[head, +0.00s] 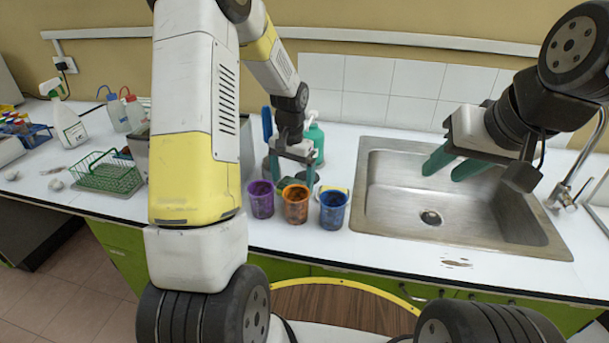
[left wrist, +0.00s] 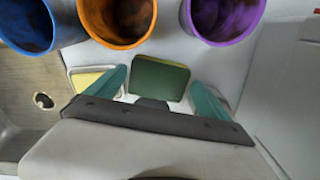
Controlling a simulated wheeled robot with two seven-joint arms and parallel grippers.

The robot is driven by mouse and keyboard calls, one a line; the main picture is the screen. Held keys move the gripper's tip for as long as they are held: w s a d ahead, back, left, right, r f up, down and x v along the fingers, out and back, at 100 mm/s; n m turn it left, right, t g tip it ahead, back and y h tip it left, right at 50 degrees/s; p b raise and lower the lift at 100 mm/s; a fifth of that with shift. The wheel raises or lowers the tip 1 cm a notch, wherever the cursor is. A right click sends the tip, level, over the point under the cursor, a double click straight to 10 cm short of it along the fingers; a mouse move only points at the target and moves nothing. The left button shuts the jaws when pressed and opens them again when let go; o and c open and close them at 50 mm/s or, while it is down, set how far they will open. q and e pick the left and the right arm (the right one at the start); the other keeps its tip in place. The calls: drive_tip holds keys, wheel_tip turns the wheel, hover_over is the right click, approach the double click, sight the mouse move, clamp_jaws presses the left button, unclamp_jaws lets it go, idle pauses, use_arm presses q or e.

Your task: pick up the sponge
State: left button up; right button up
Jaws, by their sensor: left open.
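The sponge (left wrist: 158,80), green on its broad face with a yellow edge, lies on the white counter behind the cups. In the left wrist view it is between the two teal fingers of my open left gripper (left wrist: 161,84), with a visible gap on each side. In the head view my left gripper (head: 292,175) points down behind the orange cup, and the sponge is mostly hidden there by cups and fingers. My right gripper (head: 444,173) hangs over the sink with its teal fingers apart and nothing between them.
Purple (head: 261,201), orange (head: 296,206) and blue (head: 333,211) cups with stained insides stand in a row just in front of the left gripper. The steel sink (head: 400,215) is to the right. A green wire rack (head: 108,178) and bottles stand at left.

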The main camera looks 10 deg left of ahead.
use_arm(q)
wheel_tip(320, 180, down, 2)
drive_tip(key=shift+f, duration=0.1)
drive_tip(key=shift+c, duration=0.2)
drive_tip(key=c, duration=0.9)
wheel_tip(320, 180, up, 10)
drive_tip(key=shift+r, duration=0.1)
drive_tip(key=o, duration=0.7)
drive_tip(key=shift+c, duration=0.2)
drive_tip(key=c, duration=0.6)
